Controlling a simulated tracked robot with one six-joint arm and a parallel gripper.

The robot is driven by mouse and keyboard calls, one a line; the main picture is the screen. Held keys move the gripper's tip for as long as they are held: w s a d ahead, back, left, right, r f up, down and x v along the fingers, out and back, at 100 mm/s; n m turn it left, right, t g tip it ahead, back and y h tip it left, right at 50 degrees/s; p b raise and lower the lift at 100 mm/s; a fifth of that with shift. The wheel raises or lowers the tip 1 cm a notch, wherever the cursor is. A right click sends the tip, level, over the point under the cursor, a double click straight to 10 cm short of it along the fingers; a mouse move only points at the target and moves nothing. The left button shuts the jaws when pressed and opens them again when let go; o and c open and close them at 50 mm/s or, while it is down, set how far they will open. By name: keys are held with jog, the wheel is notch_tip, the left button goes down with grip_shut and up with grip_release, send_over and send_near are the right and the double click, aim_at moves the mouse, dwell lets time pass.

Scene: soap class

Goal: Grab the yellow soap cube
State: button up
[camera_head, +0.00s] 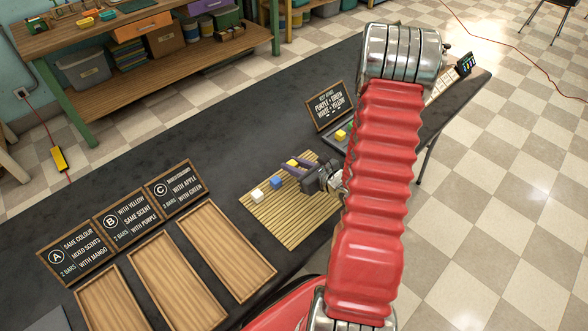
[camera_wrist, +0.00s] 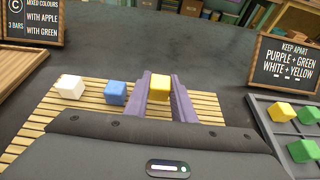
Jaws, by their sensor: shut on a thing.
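A yellow soap cube (camera_wrist: 160,88) sits between the two purple fingers of my gripper (camera_wrist: 159,94) in the wrist view. The fingers are shut on it, one on each side. In the head view the cube (camera_head: 292,163) shows small at the fingertips of my gripper (camera_head: 293,167), over the slatted bamboo mat (camera_head: 290,218). Whether its underside touches the mat cannot be told. A second yellow cube (camera_wrist: 281,111) lies in a dark tray at the right of the wrist view.
A blue cube (camera_wrist: 115,92) and a white cube (camera_wrist: 69,88) lie on the mat to the left. Green cubes (camera_wrist: 303,150) share the dark tray (camera_wrist: 262,112). A chalkboard sign (camera_wrist: 285,63) stands behind it. Empty wooden trays (camera_head: 227,250) lie left of the mat.

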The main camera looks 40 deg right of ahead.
aim_at(293, 164)
jog(key=shift+r, duration=3.65)
